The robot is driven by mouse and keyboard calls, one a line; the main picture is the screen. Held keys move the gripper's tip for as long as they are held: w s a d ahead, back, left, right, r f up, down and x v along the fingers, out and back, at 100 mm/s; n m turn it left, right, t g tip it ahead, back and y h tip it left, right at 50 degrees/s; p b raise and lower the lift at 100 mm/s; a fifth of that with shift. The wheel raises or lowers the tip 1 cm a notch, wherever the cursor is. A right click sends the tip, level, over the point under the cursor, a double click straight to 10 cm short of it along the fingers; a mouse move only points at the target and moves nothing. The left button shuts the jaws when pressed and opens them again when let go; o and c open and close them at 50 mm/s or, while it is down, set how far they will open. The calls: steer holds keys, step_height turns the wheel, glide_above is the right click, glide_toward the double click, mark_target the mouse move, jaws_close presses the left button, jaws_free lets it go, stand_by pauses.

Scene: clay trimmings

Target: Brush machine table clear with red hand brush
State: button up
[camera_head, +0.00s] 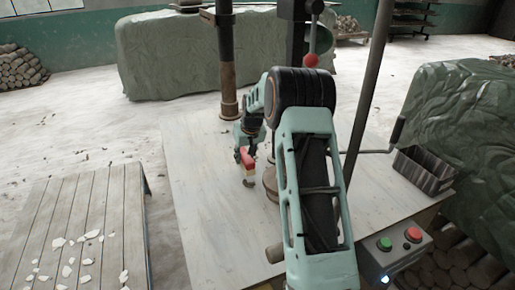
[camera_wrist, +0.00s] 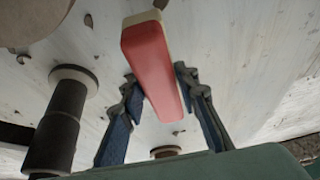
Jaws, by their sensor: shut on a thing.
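The red hand brush (camera_head: 246,160) is held by my gripper (camera_head: 247,138) over the machine table (camera_head: 205,235), left of my arm. Its pale lower part points down; I cannot tell whether it touches the surface. In the wrist view the red brush (camera_wrist: 152,62) lies between the two blue-padded fingers of my gripper (camera_wrist: 162,105), which are shut on it. The machine table (camera_wrist: 225,45) there is pale, with a few small specks. In the head view its top looks mostly bare; my arm hides part of it.
A column (camera_head: 226,60) stands at the table's back, and a slanting pole (camera_head: 368,85) rises right of my arm. A dark metal bin (camera_head: 423,172) and a button box (camera_head: 398,250) are at the right. A slatted bench (camera_head: 50,215) with pale chips stands left.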

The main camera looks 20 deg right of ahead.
steer(key=shift+r+p, duration=1.75)
steer(key=shift+r, duration=1.6)
steer(key=shift+s+a+r, duration=0.2)
steer(key=shift+a+r, duration=0.05)
steer(key=s+a+r+p, duration=0.4)
steer(key=s+a, duration=0.3)
steer(key=s, duration=0.3)
steer(key=s+a+r+p, duration=0.5)
steer(key=s+a+r, duration=0.1)
steer(key=s, duration=0.5)
steer(key=shift+s+a+r, duration=0.2)
steer(key=shift+a+r, duration=0.15)
steer(key=shift+a, duration=0.15)
